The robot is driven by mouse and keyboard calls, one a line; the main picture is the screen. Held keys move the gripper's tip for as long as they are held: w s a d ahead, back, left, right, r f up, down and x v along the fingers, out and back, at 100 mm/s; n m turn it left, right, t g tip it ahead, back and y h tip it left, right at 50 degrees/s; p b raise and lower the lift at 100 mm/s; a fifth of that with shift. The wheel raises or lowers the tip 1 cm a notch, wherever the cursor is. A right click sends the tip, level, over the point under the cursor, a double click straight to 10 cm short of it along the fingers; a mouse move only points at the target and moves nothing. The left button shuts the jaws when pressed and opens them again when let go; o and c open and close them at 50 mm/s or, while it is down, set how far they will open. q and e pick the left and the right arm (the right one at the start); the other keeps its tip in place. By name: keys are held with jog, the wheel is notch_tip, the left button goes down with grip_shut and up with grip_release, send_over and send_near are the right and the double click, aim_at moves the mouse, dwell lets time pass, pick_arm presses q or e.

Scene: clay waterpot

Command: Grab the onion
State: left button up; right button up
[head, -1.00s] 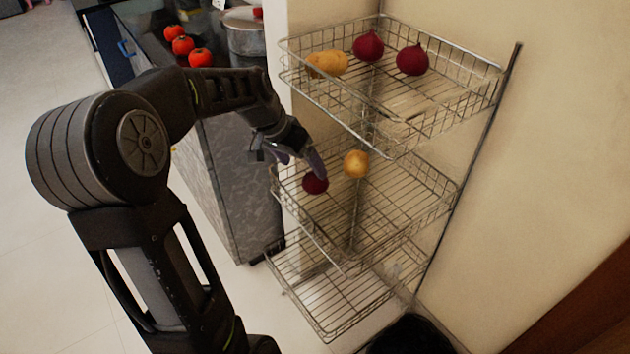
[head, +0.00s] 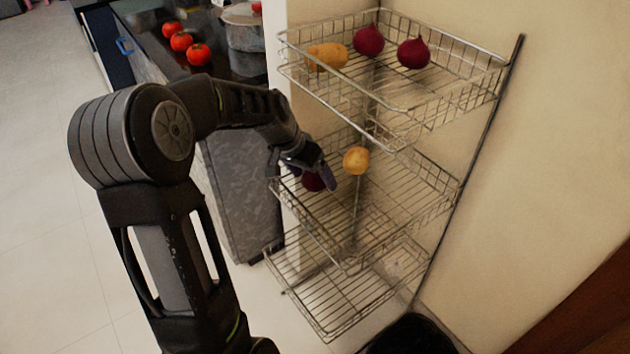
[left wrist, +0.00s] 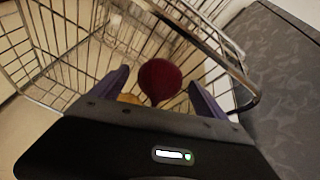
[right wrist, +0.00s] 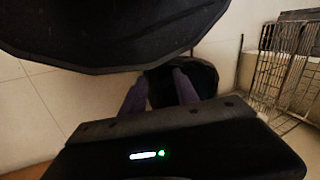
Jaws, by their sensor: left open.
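A dark red onion (head: 312,183) lies in the middle basket of the wire rack, partly hidden by my left gripper (head: 314,172). In the left wrist view the onion (left wrist: 160,80) shows between the two purple fingers of the left gripper (left wrist: 160,85), just beyond them. The fingers are apart, with a gap on each side of the onion. My right gripper (right wrist: 160,88) shows in the right wrist view with its fingers apart and nothing between them, away from the rack.
A yellow-brown vegetable (head: 356,160) lies in the same middle basket. The top basket (head: 450,120) holds potatoes (head: 327,57) and two dark red onions (head: 413,53). The bottom basket (head: 335,300) looks empty. A counter with tomatoes (head: 199,55) and a pot (head: 243,30) stands left.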

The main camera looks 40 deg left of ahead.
pick_arm(q)
jog(key=shift+f, duration=0.1)
jog(key=shift+c, duration=0.3)
jog(key=c, duration=1.5)
jog(key=shift+o, duration=0.2)
jog(key=shift+s+a+r+p, duration=0.1)
jog(key=shift+r+p, duration=0.2)
jog(key=shift+r, duration=0.3)
notch_tip(320, 180, up, 6)
jog(key=shift+r+p, duration=0.1)
jog(key=shift+p, duration=0.8)
jog(key=s+a, duration=0.5)
jog(key=s, duration=0.3)
jog(key=s+a, duration=0.4)
jog(key=s, duration=0.5)
jog(key=shift+a+f, duration=0.2)
jog(key=shift+a, duration=0.15)
